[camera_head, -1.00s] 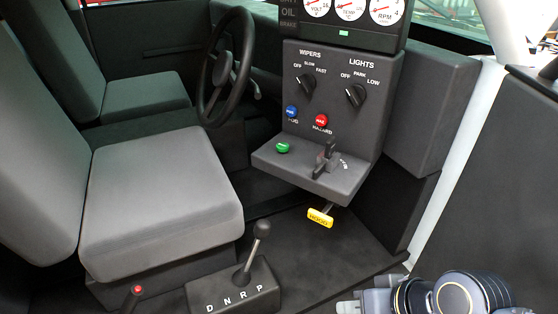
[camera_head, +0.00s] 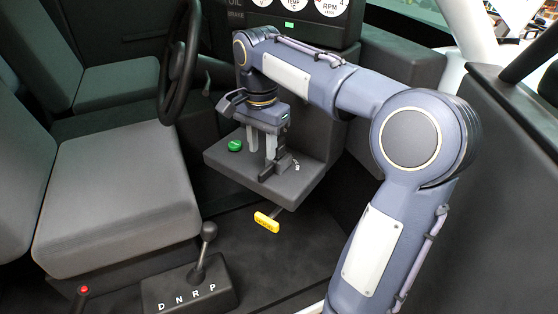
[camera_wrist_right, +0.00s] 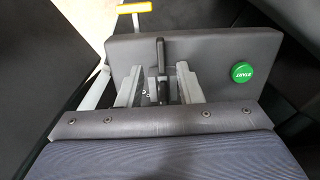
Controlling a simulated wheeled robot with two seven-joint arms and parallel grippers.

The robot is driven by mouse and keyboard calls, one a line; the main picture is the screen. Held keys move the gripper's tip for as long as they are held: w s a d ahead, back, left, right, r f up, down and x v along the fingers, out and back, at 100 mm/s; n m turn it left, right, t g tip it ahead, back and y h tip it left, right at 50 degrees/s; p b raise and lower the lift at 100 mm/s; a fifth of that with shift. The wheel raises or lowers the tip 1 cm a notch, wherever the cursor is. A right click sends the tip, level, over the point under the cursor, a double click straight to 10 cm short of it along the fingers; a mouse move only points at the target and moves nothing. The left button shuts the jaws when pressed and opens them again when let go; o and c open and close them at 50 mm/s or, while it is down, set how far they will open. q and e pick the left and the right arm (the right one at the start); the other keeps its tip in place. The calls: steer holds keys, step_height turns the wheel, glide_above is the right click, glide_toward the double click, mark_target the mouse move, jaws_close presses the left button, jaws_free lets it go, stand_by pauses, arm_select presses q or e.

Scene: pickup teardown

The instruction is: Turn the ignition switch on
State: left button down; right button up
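The ignition switch (camera_wrist_right: 160,55) is a dark upright lever on the grey ledge (camera_wrist_right: 215,48) of the dashboard console. In the head view the switch (camera_head: 281,165) is partly hidden by my right gripper (camera_head: 262,152). In the wrist view my right gripper (camera_wrist_right: 159,80) is open, pointing at the ledge, with one finger on each side of the switch. Gaps show between the fingers and the lever; whether either finger touches it lower down I cannot tell. My left gripper is not in view.
The green START button (camera_head: 235,145) is on the ledge beside the gripper. The yellow hood pull (camera_head: 266,222) hangs below. The steering wheel (camera_head: 180,65), seat (camera_head: 115,195) and gear shifter (camera_head: 207,232) are to the left. My right arm hides the wiper and light knobs.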

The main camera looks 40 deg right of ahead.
mark_target(263, 172)
steer(key=shift+w+d+f, duration=0.1)
steer(key=shift+f, duration=0.25)
step_height(263, 172, down, 7)
steer(key=shift+r+b, duration=0.1)
steer(key=shift+b, duration=0.2)
steer(key=shift+c, duration=0.3)
jaws_close()
